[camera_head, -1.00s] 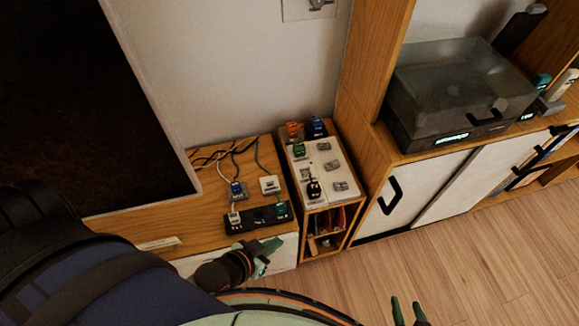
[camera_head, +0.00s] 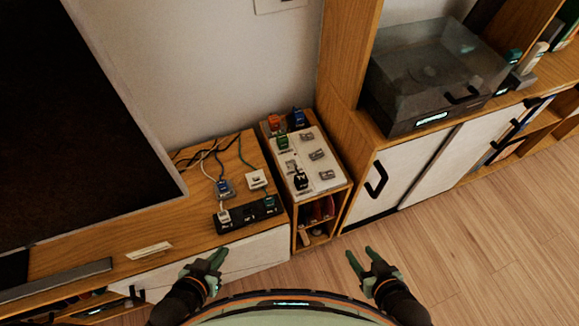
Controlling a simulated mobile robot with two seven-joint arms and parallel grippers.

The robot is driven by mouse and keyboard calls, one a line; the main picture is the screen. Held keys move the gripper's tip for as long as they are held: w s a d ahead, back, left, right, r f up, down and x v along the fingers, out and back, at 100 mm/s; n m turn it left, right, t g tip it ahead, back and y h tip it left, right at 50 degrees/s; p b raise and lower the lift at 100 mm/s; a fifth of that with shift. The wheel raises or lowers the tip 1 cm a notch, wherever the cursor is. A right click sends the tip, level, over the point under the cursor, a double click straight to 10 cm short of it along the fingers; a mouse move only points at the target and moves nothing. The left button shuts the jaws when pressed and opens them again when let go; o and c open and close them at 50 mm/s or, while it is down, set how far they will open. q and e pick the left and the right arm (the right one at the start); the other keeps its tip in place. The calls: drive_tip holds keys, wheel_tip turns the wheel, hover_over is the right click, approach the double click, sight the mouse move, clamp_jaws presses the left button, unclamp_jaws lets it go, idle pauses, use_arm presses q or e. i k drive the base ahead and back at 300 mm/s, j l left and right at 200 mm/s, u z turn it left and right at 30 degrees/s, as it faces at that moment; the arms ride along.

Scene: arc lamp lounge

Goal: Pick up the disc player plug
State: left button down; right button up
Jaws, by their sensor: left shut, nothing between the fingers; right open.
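Several small plugs stand ahead of me; their labels are too small to read, so I cannot tell which is the disc player plug. Orange (camera_head: 273,121), blue (camera_head: 298,117), green (camera_head: 282,141) and black (camera_head: 300,180) plugs are on a white socket board (camera_head: 325,176). Another blue plug (camera_head: 224,187) is on a small grey base. A white plug (camera_head: 223,216) and a teal plug (camera_head: 269,202) sit in a black strip (camera_head: 246,214). My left gripper (camera_head: 218,254) is shut and empty, in front of the low cabinet. My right gripper (camera_head: 360,252) is open and empty, further right.
Cables run behind the strip beside a white square socket (camera_head: 256,179). A large dark screen (camera_head: 70,130) stands at left. A clear-lidded player (camera_head: 430,75) with a lit display stands on the right cabinet (camera_head: 390,185). The wooden floor (camera_head: 470,240) at right is clear.

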sight(298, 115)
drive_tip(key=l+u, duration=0.1)
drive_tip(key=u, duration=1.45)
drive_tip(key=k+l+u, duration=0.15)
drive_tip(key=k+l, duration=0.2)
drive_tip(key=i+l, duration=0.2)
drive_tip(key=l, duration=0.15)
drive_tip(key=i+l, duration=0.2)
drive_tip(key=l, duration=0.1)
